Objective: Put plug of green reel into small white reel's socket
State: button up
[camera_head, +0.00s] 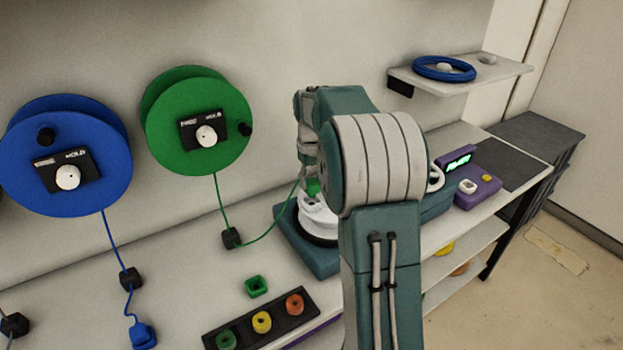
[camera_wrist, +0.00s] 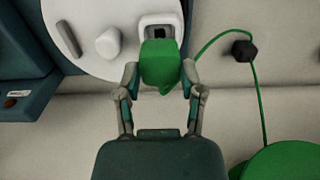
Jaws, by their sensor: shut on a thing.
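The green reel (camera_head: 198,122) is mounted on the wall in the head view. Its green cord runs down through a black block (camera_head: 231,238) and then to the right toward my gripper. In the wrist view my gripper (camera_wrist: 160,78) is shut on the green plug (camera_wrist: 159,64), with one finger on each side. The plug is at the edge of the small white reel (camera_wrist: 90,38), right by its square socket (camera_wrist: 160,22). The socket's dark opening shows just beyond the plug; I cannot tell whether they touch. In the head view my arm hides part of the white reel (camera_head: 318,218).
A blue reel (camera_head: 65,155) hangs left of the green one. A purple device (camera_head: 478,190) stands to the right, below a shelf (camera_head: 500,75) with a blue ring.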

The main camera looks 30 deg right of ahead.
jog(key=shift+f, duration=1.25)
dwell(0.5)
jog(key=o, duration=1.1)
jog(key=shift+c, duration=0.2)
jog(key=shift+o, duration=0.6)
jog(key=shift+r, duration=0.15)
jog(key=shift+r, duration=4.35)
